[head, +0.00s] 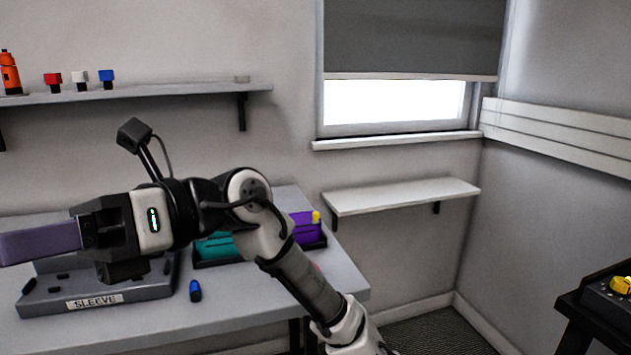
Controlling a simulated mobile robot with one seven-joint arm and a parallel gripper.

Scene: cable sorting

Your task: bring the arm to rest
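My gripper (98,238) is at the left in the head view, above the grey table (255,312), pointing left. A long purple-grey bar (38,243) extends from its front to the left picture edge. I cannot tell whether the bar is held or is part of the gripper. The fingers are not clear enough to show open or shut. My arm reaches up from the bottom middle, bends at the elbow and runs left. It hides part of the table and the bins behind.
A grey "SLEEVE" fixture (52,302) is under my gripper, beside a blue piece (195,291). Behind the arm are a teal bin (213,246) and a purple bin (306,232). A wall shelf (190,91) holds small items. A dark stand (590,305) is at right.

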